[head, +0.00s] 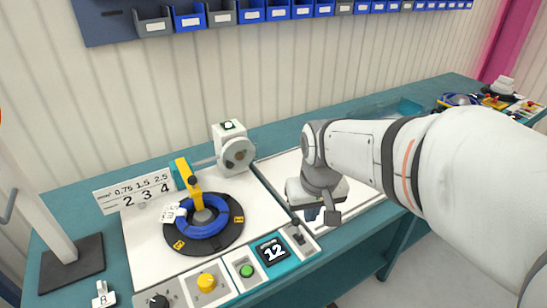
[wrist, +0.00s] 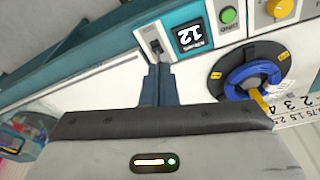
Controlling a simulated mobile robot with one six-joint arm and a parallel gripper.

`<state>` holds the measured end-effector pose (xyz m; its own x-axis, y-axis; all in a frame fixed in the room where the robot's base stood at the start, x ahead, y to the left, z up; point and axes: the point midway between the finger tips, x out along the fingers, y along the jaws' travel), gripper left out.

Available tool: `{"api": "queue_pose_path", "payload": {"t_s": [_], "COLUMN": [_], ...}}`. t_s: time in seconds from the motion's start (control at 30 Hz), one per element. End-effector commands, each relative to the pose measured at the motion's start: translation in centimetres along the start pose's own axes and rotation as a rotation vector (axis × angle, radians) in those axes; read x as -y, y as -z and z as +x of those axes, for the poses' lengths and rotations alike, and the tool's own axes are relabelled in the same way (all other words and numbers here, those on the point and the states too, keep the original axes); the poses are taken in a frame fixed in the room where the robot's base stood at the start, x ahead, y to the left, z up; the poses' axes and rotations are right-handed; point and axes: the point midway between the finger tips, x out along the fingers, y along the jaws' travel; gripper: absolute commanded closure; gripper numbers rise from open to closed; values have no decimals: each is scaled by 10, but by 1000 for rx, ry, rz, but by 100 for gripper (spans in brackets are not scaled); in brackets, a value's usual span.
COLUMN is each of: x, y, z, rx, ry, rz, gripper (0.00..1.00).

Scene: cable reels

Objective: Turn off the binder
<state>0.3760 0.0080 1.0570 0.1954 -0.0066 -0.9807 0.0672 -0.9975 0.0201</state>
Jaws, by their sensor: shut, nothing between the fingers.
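The binder is a white bench machine (head: 140,240) with a blue cable coil (head: 205,220) on a black disc. Its front strip carries a black display reading 12 (head: 272,250), a green button (head: 246,271), a yellow knob (head: 207,282) and a black rocker or toggle switch (head: 298,237) at the right end. My gripper (head: 311,214) is just behind the switch, fingers pointing down. In the wrist view the gripper (wrist: 158,70) is shut and empty, its tips close to the switch (wrist: 154,46). I cannot tell whether they touch. The switch's position is unclear.
A yellow arm (head: 187,172) and a white guide unit (head: 235,150) stand behind the coil. A number plate (head: 135,192) is at the left. Blue bins (head: 250,14) hang on the wall. My arm covers part of the bench at right.

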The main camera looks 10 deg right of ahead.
Motion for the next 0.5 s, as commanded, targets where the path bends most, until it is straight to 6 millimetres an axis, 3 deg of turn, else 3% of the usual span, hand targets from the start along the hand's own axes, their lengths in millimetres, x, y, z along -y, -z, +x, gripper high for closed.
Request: {"api": "queue_pose_path", "payload": {"t_s": [0.03,0.2,0.33,0.5], "x": [0,1,2,4], "y": [21,85,122,149], "z": [6,35,61,87], "rx": [19,52,71,87], "ry": [-1,-3,-4,-4], "rz": [-16,-73,-107,-135], "gripper": [100,100,100,100]}}
